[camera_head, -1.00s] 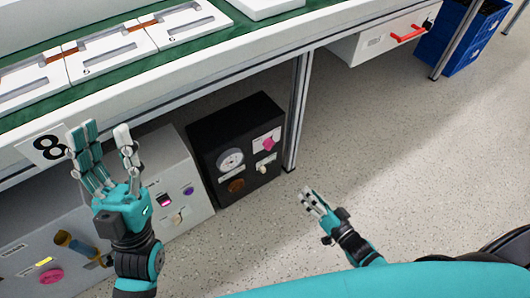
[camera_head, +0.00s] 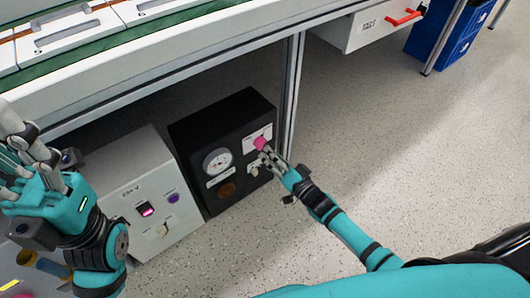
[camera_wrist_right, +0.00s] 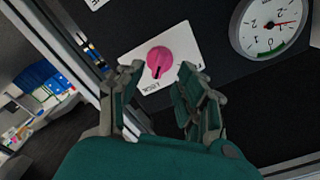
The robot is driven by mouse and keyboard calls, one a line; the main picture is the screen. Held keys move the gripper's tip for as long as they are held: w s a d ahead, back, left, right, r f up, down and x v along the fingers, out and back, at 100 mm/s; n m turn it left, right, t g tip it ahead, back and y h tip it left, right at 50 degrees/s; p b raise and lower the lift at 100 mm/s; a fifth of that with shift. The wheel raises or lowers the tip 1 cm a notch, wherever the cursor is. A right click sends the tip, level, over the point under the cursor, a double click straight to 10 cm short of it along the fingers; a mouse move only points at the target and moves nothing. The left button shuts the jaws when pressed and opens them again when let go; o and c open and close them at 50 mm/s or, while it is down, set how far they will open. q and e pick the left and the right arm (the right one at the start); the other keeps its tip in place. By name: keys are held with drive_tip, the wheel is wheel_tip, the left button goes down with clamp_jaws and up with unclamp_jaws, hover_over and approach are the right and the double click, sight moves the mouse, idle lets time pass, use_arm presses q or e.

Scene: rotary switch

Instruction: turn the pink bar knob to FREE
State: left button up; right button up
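The pink bar knob (camera_head: 260,143) sits on a white label plate on the front of a black box (camera_head: 205,125). In the right wrist view the knob (camera_wrist_right: 159,62) is round with a dark mark pointing down-left in the picture, near lettering that looks like LOCK. A second label at the plate's right edge is too small to read surely. My right gripper (camera_head: 268,158) is in front of the plate, just below-right of the knob. Its fingers (camera_wrist_right: 160,82) are apart, empty, and short of the knob. My left gripper (camera_head: 30,150) is open and empty at the left edge.
The black box also carries a gauge (camera_head: 217,161), a brown knob (camera_head: 227,190) and a pale switch (camera_head: 254,170) close to my right fingers. A grey box (camera_head: 130,200) stands left of it. The workbench overhangs both, with a metal leg (camera_head: 291,95) at right.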

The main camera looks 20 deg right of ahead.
sight(263, 146)
drive_tip(key=shift+b+x, duration=0.5)
drive_tip(key=shift+x, duration=1.4)
clamp_jaws()
